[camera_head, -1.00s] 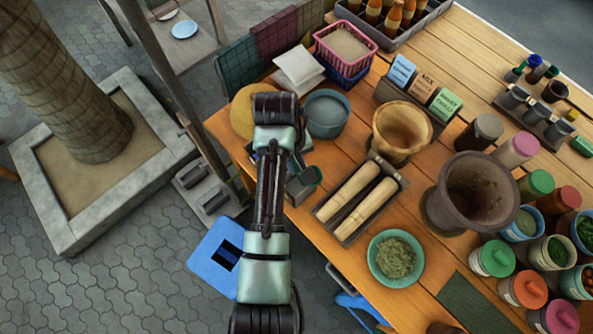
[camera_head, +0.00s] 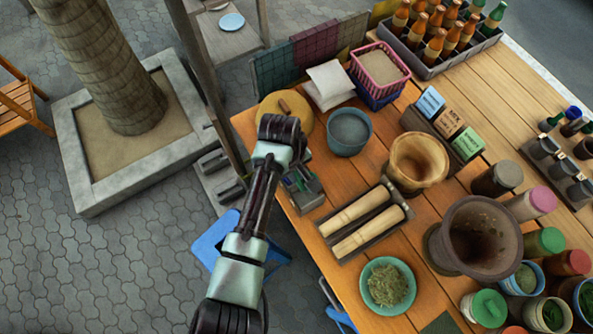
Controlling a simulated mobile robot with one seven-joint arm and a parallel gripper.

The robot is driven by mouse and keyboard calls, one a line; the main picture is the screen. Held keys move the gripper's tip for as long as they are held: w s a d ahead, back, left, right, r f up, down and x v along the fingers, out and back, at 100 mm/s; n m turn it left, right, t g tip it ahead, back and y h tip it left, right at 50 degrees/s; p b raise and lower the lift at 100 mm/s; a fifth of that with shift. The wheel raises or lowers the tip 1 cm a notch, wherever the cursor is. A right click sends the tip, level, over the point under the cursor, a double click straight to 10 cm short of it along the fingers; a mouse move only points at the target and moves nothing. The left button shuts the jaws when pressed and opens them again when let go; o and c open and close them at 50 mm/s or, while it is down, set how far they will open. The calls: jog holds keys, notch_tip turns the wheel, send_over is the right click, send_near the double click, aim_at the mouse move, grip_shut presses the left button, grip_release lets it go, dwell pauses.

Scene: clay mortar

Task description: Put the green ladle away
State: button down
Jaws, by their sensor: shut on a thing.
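My arm reaches up from the bottom of the view, and its dark end link is over the near left edge of the table. My gripper is hidden behind this end of the arm; no fingertips show. I cannot make out the green ladle clearly. A grey holder (camera_head: 309,197) stands at the table's left edge, just right of my arm, with small green and blue parts showing in it. My arm hides part of it.
A yellow round lid (camera_head: 268,113) and a blue-grey bowl (camera_head: 349,133) are beyond my arm's end. A pestle tray (camera_head: 365,224), a wooden mortar (camera_head: 418,160), a dark mortar (camera_head: 477,236) and a herb bowl (camera_head: 388,286) crowd the right. A blue stool (camera_head: 211,238) is below the table edge.

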notch_tip(320, 180, down, 3)
jog(key=shift+f+b, duration=0.1)
jog(key=shift+b, duration=1.15)
notch_tip(320, 180, down, 8)
jog(key=b, duration=0.6)
jog(key=shift+f, duration=0.15)
jog(key=c, duration=0.8)
grip_release()
jog(key=shift+c, duration=0.2)
